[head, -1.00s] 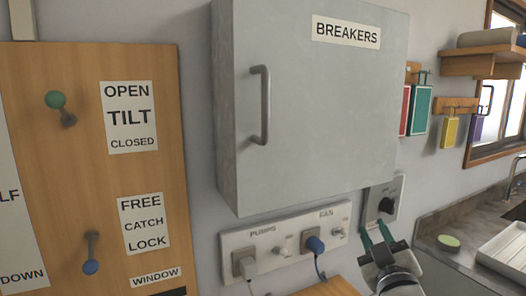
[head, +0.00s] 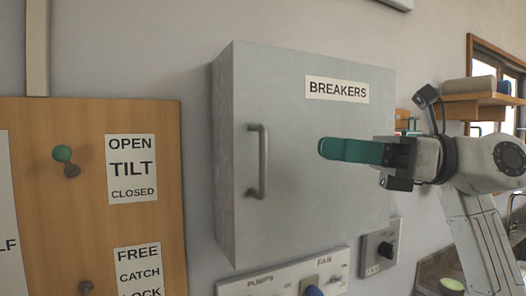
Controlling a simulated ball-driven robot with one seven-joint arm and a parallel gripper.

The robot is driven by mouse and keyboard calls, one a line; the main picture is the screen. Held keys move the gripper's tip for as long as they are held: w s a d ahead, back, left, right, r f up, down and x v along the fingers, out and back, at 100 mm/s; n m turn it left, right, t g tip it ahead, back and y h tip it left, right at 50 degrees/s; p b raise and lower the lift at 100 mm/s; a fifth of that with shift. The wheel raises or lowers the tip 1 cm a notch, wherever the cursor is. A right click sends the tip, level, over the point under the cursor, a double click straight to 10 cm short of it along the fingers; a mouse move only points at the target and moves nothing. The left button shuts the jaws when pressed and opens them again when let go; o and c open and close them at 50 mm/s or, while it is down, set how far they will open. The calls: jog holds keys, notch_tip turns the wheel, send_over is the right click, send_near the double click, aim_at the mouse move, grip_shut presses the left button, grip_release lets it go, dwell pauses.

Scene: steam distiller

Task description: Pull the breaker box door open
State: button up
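The grey breaker box door (head: 310,200) is labelled BREAKERS and looks shut. Its vertical bar handle (head: 258,161) is at the door's left side. My gripper (head: 325,149) is in front of the door, to the right of the handle and apart from it, with its green fingers pointing left toward the bar. The fingers overlap in this view, so the gap between them is hidden. Nothing shows between the fingers and the handle.
A wooden panel (head: 155,230) with a green-knobbed lever (head: 62,154) stands to the left. A wooden shelf (head: 470,107) and window are at the right.

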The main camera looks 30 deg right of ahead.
aim_at(263, 154)
jog(key=shift+h, duration=0.6)
jog(key=p+x, duration=0.1)
jog(key=x, duration=0.2)
jog(key=p+x, duration=0.1)
jog(key=x, duration=0.3)
jog(key=f+p+x, duration=0.1)
jog(key=x, duration=0.2)
jog(key=shift+w+a, duration=0.2)
jog(key=shift+a, duration=0.05)
grip_shut()
